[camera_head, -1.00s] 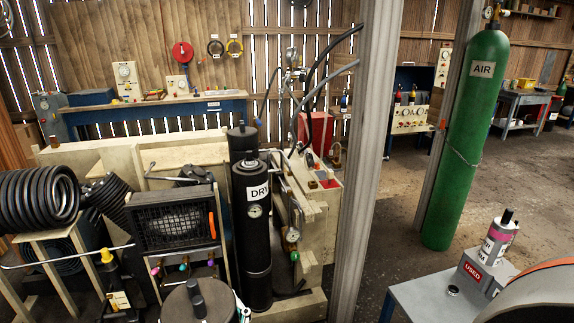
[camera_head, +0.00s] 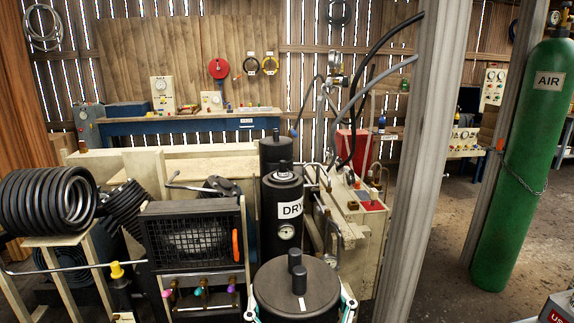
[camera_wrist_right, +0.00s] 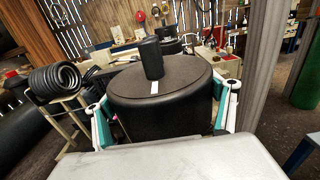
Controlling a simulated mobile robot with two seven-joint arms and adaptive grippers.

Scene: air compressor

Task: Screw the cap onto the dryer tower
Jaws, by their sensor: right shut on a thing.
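The dryer tower (camera_head: 288,209) is an upright black cylinder with a white label reading "DRY" and a round gauge, in the middle of the head view. A narrower dark stub shows at its top. My right gripper (camera_head: 299,312) is shut on a black round cap (camera_head: 275,286) with a knob on top. The cap is nearer to the head camera and in front of the tower, apart from it. In the right wrist view, the cap (camera_wrist_right: 190,85) sits between the gripper's two fingers (camera_wrist_right: 165,112) and hides most of what lies beyond. My left gripper is not in view.
A second dark cylinder (camera_head: 274,149) stands behind the tower. A caged fan (camera_head: 189,236) and black coils (camera_head: 47,205) stand to the left. A wooden post (camera_head: 425,150) rises on the right, with a green AIR cylinder (camera_head: 523,160) beyond it.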

